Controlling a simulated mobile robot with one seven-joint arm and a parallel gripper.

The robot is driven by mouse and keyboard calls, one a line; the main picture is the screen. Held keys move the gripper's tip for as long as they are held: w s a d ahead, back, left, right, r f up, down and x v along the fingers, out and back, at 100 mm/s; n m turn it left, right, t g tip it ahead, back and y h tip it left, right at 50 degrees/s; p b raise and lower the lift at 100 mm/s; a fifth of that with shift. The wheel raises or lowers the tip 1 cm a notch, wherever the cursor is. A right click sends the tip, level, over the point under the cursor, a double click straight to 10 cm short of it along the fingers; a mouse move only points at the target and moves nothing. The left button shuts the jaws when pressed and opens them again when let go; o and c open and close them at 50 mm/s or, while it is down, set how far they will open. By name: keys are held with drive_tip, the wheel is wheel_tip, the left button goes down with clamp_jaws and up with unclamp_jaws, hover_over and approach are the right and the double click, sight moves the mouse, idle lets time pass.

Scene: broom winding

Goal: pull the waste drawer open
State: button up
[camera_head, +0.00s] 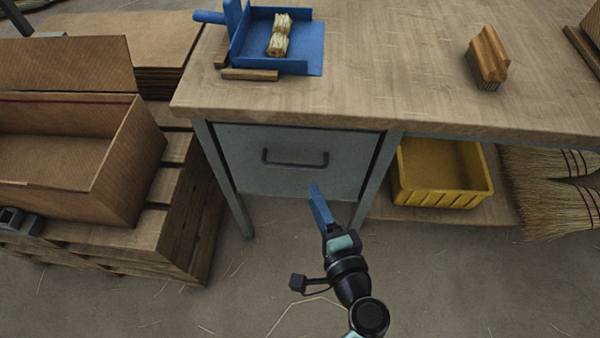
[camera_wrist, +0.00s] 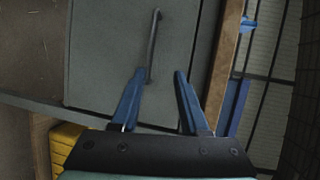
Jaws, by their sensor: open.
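The waste drawer (camera_head: 240,150) is a grey metal front under the workbench, and it looks shut. Its dark bar handle (camera_head: 295,164) runs across the upper middle of the front. My gripper (camera_head: 318,192) is in front of the drawer, a little below and right of the handle in the head view. In the wrist view my gripper (camera_wrist: 160,73) has its two blue fingers apart and nothing gripped. The handle (camera_wrist: 153,42) points away upright there, its near end close beside the left fingertip. I cannot tell whether they touch.
A yellow bin (camera_head: 445,190) stands right of the drawer. A cardboard box (camera_head: 125,165) on a pallet stands left. The floor before the drawer is mostly clear.

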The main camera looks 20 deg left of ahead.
sight(295, 166)
drive_tip(key=shift+m, duration=0.3)
drive_tip(key=x, duration=0.4)
drive_tip(key=f+b+x, duration=0.1)
drive_tip(key=x, duration=0.3)
drive_tip(key=b+x, duration=0.1)
drive_tip(key=x, duration=0.3)
drive_tip(key=shift+s+a+f, duration=0.1)
drive_tip(key=shift+a+f, duration=0.3)
drive_tip(key=shift+a, duration=0.05)
clamp_jaws()
idle(0.6)
